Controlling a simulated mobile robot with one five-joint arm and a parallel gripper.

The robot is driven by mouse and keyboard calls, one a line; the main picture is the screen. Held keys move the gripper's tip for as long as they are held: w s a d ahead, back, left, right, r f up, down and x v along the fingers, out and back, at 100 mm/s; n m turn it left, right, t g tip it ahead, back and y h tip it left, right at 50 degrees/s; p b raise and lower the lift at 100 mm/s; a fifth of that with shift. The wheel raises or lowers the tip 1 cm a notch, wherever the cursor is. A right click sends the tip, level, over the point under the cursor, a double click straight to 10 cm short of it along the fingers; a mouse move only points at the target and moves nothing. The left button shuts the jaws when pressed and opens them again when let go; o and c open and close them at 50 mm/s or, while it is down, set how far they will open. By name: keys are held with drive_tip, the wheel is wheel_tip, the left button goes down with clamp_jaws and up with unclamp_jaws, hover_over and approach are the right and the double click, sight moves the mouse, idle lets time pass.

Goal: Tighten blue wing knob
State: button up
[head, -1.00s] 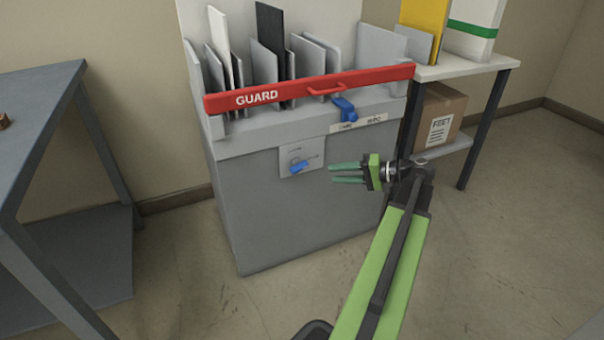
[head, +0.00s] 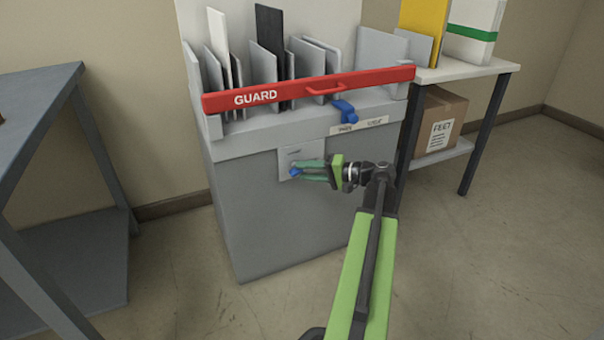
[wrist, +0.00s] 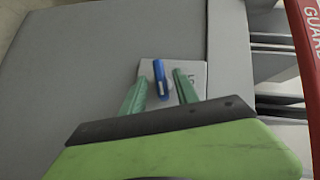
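The blue wing knob (head: 294,171) sits on a light grey plate (head: 287,159) on the front of the grey machine. My gripper (head: 308,170) is at the plate, with its green fingers pointing left at the knob and partly covering it. In the wrist view the knob (wrist: 160,76) stands out between the fingertips of my open gripper (wrist: 160,84). A gap shows on each side of the knob, the wider one on the right. Markings on the plate (wrist: 190,70) are partly hidden by a finger.
A red GUARD bar (head: 365,82) crosses above the plate, with a blue lever (head: 344,110) below it. Upright panels (head: 270,50) stand behind the bar. A grey table (head: 45,95) stands left, and a white-topped table (head: 470,68) with a box below stands right.

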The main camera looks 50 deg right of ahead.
drive_tip(key=shift+x, duration=1.25)
drive_tip(key=shift+c, duration=0.3)
clamp_jaws()
